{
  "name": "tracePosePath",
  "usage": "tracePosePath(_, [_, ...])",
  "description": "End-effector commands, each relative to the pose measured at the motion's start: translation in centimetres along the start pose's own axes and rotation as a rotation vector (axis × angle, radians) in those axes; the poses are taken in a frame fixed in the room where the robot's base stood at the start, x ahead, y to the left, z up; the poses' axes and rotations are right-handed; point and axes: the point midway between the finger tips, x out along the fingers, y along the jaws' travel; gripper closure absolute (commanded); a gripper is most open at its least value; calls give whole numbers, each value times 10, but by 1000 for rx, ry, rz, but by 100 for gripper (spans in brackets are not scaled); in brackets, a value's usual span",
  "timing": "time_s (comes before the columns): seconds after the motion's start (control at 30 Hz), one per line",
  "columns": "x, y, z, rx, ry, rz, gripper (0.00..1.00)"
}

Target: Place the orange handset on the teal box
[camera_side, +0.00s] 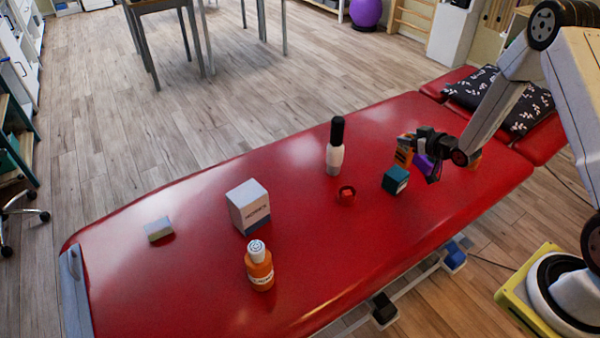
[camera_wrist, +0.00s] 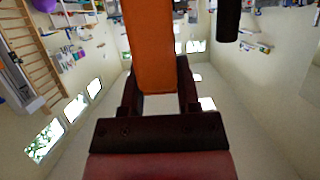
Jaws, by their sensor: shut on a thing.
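My gripper (camera_side: 424,143) is over the right part of the red couch, shut on the orange handset (camera_side: 403,156). In the wrist view the orange handset (camera_wrist: 150,45) lies between the two fingers of my gripper (camera_wrist: 158,88) and runs out of the top of the picture. The teal box (camera_side: 396,180) stands on the couch, just below and slightly left of the handset in the side view. I cannot tell whether the handset touches it. The teal box does not show clearly in the wrist view.
A purple thing (camera_side: 421,165) is close beside my gripper. A small red round container (camera_side: 346,195) and a black-capped white bottle (camera_side: 335,150) stand left of the teal box. A white carton (camera_side: 248,206), an orange bottle (camera_side: 259,267) and a grey block (camera_side: 158,229) are farther left.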

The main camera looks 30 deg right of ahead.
Motion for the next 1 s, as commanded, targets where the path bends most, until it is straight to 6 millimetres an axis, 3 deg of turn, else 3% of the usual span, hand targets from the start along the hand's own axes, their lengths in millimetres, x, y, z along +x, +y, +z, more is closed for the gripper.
tracePosePath(0.37, [7, 2, 4, 0, 0, 0, 100])
tracePosePath(0.7, [19, 2, 30, 1, 0, 0, 100])
tracePosePath(1.0, [20, 2, 32, 0, 1, 0, 100])
